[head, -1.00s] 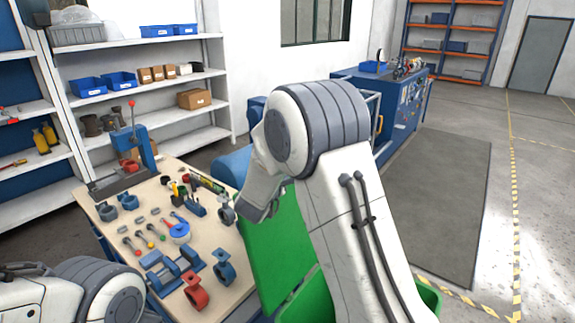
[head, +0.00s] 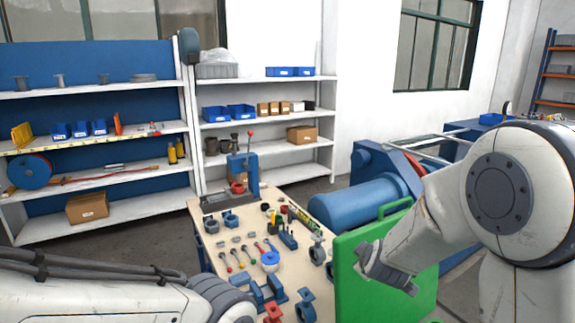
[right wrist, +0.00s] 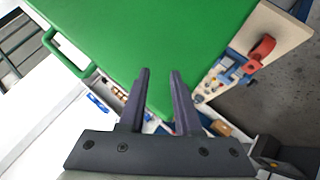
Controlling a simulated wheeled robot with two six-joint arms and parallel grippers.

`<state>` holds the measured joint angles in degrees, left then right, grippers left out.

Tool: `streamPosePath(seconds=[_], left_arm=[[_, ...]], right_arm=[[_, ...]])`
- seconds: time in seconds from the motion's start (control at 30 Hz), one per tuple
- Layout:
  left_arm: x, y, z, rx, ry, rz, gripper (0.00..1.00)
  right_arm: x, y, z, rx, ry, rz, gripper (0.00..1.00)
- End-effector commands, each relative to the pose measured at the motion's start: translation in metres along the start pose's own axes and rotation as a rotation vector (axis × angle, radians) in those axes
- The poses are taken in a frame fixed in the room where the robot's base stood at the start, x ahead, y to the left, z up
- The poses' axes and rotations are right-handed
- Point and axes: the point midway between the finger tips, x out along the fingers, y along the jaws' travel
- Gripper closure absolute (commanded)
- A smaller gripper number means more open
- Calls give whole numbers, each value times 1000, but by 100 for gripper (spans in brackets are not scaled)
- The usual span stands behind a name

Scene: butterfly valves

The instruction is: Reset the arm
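My right arm comes in from the right in the head view. Its gripper (head: 388,268) is in front of the green panel (head: 350,285), right of the workbench. In the right wrist view the two dark fingers (right wrist: 161,80) stand apart with nothing between them, and the green panel fills the view beyond. My left arm shows at the lower left of the head view; its gripper is out of the picture. Blue valve bodies (head: 305,305), a red one (head: 272,313) and levers with coloured knobs (head: 241,258) lie on the workbench (head: 215,265).
A blue press (head: 243,172) stands at the bench's far end. White shelves (head: 270,137) with blue bins and boxes stand behind, with blue-backed shelves (head: 95,140) to the left. A large blue cylindrical machine (head: 355,203) stands behind the green panel.

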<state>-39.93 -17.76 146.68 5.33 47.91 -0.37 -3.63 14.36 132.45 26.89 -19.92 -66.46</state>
Motion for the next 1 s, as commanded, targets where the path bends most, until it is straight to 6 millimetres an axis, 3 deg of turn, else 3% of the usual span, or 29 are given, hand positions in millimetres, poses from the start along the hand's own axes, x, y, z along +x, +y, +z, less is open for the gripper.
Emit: streamPosePath(seconds=[0.1,0.23,0.63,0.77,1.0], left_arm=[[0,0,0,0,0,0,27],[0,0,0,0,0,0,27],[0,0,0,0,0,0,27],[22,-2,1,-1,0,0,27],[54,-4,3,-4,0,0,27]], right_arm=[[-26,-37,26,196,-80,-163,68],[-52,-67,56,367,-210,-277,68],[-122,-112,133,688,-595,-346,68],[-127,-146,124,604,-588,-409,68],[-154,-208,113,419,-577,-534,68]])
